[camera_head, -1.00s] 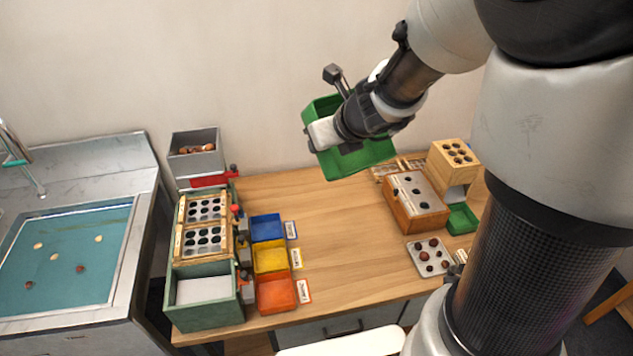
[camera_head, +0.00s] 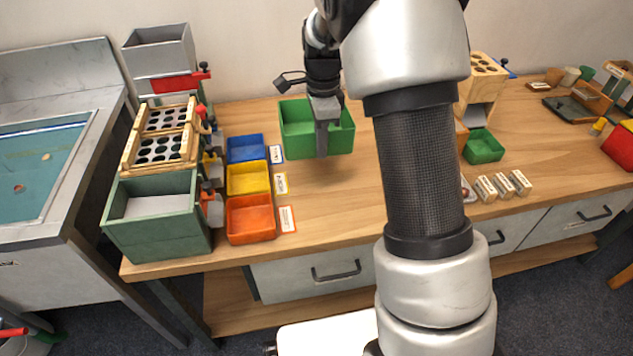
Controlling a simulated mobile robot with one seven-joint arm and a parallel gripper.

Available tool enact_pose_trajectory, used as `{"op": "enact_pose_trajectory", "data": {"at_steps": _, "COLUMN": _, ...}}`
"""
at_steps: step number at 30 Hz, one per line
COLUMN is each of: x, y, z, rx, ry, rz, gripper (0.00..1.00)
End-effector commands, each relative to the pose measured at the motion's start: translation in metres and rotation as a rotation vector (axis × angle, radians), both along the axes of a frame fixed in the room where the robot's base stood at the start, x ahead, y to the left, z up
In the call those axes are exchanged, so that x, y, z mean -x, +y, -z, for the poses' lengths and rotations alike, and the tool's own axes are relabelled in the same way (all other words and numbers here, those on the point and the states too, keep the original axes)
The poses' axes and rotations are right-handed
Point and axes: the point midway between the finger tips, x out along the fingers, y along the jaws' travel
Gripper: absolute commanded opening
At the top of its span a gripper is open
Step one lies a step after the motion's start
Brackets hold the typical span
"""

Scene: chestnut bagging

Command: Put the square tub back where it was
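The square green tub (camera_head: 300,146) is upright at the back of the wooden table, right of the blue bin. It rests on the table or hangs just above it; I cannot tell which. My gripper (camera_head: 322,142) points down at the tub's near wall and appears shut on it. One finger shows in front of the wall; the other is hidden. No contents show in the visible part of the tub.
Blue (camera_head: 246,149), yellow (camera_head: 248,181) and orange (camera_head: 250,219) bins stand left of the tub with label cards. A grey hopper (camera_head: 160,52) and dark green box (camera_head: 158,232) are further left. A small green tray (camera_head: 484,147) is at right. My arm hides mid-table.

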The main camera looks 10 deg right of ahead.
Motion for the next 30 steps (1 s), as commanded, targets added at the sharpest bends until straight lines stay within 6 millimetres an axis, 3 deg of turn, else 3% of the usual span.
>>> {"op": "enact_pose_trajectory", "data": {"at_steps": 21, "x": 0.000, "y": -0.002, "z": 0.100, "rx": 0.008, "ry": 0.001, "rz": -0.010, "gripper": 0.00}}
{"op": "enact_pose_trajectory", "data": {"at_steps": 30, "x": 0.000, "y": -0.002, "z": 0.103, "rx": 0.008, "ry": -0.001, "rz": -0.010, "gripper": 0.00}}
